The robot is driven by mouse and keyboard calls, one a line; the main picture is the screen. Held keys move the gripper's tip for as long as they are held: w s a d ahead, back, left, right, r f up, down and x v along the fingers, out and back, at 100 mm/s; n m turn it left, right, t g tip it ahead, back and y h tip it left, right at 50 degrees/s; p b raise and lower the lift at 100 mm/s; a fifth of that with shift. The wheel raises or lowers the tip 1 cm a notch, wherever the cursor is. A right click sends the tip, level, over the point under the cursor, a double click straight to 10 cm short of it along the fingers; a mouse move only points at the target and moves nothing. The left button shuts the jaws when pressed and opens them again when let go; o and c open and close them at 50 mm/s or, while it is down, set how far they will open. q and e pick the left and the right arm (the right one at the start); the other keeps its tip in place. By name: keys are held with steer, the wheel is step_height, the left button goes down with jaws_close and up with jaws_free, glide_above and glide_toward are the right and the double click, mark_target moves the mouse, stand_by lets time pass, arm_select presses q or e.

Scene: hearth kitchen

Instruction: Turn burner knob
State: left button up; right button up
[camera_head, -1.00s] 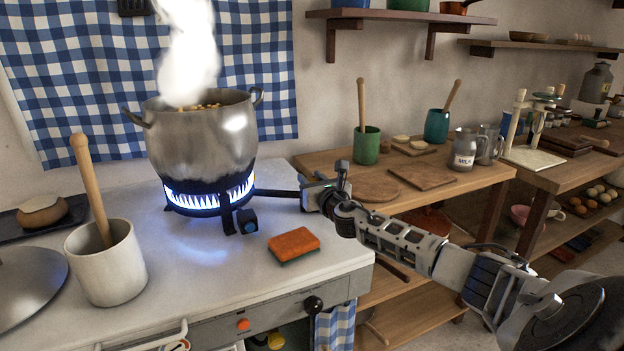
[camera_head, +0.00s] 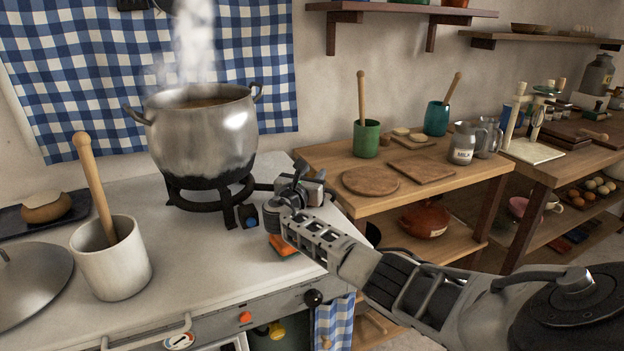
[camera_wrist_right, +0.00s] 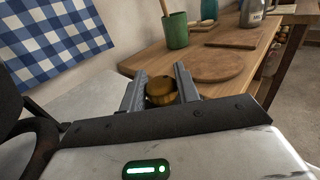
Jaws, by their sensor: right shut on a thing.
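The steel pot (camera_head: 201,140) stands on the black burner ring (camera_head: 208,194) on the white stove top (camera_head: 190,240), and no flame shows under it. A black burner part with a blue dot (camera_head: 248,217) sits at the ring's front right. My right gripper (camera_head: 307,188) is right of the burner, near the stove's right edge. In the right wrist view (camera_wrist_right: 159,78) its two fingers are shut on a round brass knob (camera_wrist_right: 160,93). In the head view the wrist hides this knob. My left gripper is out of view.
An orange sponge (camera_head: 284,246) lies on the stove under my right wrist, partly hidden. A wooden table (camera_head: 440,205) with boards and mugs is at right.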

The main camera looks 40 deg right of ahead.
steer(key=shift+m+g+h+b, duration=0.6)
steer(key=shift+m+g+b, duration=0.3)
steer(key=shift+g, duration=0.4)
steer(key=o, duration=0.9)
steer(key=shift+o, duration=0.2)
steer(key=p+v, duration=0.1)
steer(key=v, duration=1.5)
steer(key=shift+w, duration=0.1)
